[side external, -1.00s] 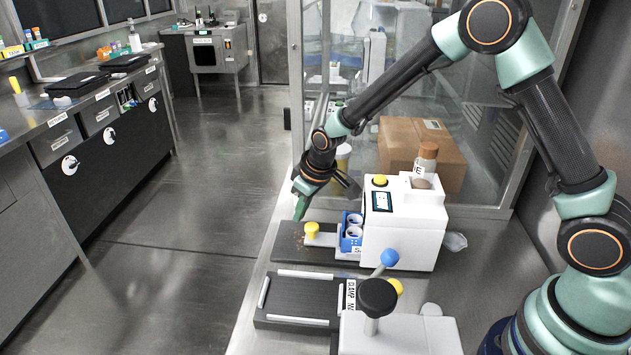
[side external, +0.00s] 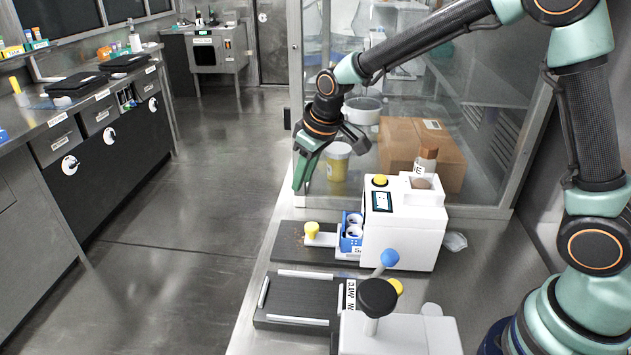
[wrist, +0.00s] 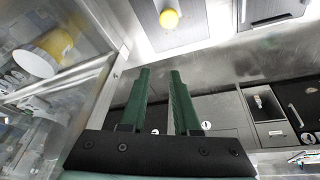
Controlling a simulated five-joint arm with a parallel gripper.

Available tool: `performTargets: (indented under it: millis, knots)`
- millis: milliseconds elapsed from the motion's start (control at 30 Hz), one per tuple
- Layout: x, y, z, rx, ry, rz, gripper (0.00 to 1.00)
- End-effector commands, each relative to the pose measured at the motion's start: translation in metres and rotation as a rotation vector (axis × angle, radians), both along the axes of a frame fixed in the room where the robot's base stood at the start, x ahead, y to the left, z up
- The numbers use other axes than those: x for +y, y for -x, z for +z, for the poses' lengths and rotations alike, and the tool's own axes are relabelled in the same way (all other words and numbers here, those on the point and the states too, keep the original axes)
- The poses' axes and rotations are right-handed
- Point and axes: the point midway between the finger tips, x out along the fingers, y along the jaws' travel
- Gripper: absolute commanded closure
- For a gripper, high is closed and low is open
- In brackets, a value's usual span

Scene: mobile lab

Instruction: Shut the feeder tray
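The feeder is a white machine (side external: 405,230) with a small screen and a yellow button on top. Its feeder tray (side external: 352,243), blue with white round items in it, sticks out of the machine's left side. A yellow knob (side external: 311,229) stands at the tray's outer end over a dark base. My gripper (side external: 300,186) is above and behind the knob, pointing down and apart from it. In the wrist view, its green fingers (wrist: 159,72) are apart with nothing between them. A yellow knob (wrist: 169,18) shows beyond the fingertips there.
A second device with a black knob (side external: 378,297), a blue-tipped lever (side external: 389,257) and a dark plate (side external: 300,298) stands in front. Behind are a yellow-labelled jar (side external: 338,163), a cardboard box (side external: 410,150) and a glass panel. Open floor lies left of the bench.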

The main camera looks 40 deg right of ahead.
Motion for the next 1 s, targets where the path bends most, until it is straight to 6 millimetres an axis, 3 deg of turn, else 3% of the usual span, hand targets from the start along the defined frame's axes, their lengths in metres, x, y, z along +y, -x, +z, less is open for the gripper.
performTargets:
  millis: [33,67,100,600,833,1000]
  knots:
    - [0.0,0.0,0.001,0.004,0.008,0.021,0.46]
    - [0.0,0.0,0.002,0.008,0.017,0.043,0.35]
    - [0.0,0.001,0.002,0.018,0.033,0.084,0.31]
    - [-0.003,0.016,0.011,0.227,0.251,1.06,0.31]
    - [-0.003,0.02,0.013,0.256,0.261,1.237,0.31]
    - [-0.003,0.021,-0.002,0.26,0.259,1.244,0.31]
